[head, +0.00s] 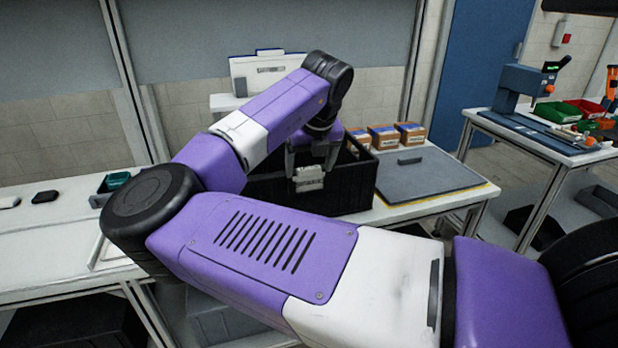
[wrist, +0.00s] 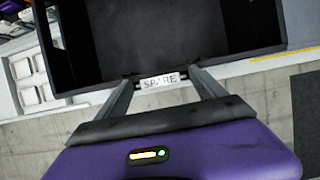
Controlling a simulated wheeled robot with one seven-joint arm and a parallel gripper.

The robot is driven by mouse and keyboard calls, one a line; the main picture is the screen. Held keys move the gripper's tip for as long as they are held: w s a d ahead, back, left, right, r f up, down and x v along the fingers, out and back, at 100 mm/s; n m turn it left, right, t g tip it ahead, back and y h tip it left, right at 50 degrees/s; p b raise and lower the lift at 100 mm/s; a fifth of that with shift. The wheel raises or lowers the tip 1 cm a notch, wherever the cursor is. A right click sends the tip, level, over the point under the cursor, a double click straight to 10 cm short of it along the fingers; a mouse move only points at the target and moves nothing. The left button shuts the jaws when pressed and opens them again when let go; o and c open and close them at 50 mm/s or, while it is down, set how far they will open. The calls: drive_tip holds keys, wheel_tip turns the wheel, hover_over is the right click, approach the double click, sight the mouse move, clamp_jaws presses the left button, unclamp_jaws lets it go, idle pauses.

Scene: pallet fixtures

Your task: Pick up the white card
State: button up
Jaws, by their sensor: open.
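The white card (wrist: 159,81) is a small oblong reading "SPARE". It sits at the near rim of the black crate (wrist: 255,22) in the wrist view, between the tips of my open gripper (wrist: 163,76). A narrow gap seems to show on each side of the card, so neither finger clearly touches it. In the head view my gripper (head: 310,160) points down at the black crate's (head: 345,195) near side, and the card appears as a pale piece (head: 309,179) below the fingers. My arm hides much of the crate.
Several brown boxes (head: 384,137) stand behind a grey board (head: 425,173) right of the crate. A green bin (head: 116,182) and a dark flat item (head: 45,197) are on the left bench. A blue press (head: 528,82) stands on another table at right.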

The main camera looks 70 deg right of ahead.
drive_tip(key=shift+c, duration=0.4)
drive_tip(key=c, duration=1.4)
drive_tip(key=shift+o, duration=0.2)
drive_tip(key=shift+r, duration=0.1)
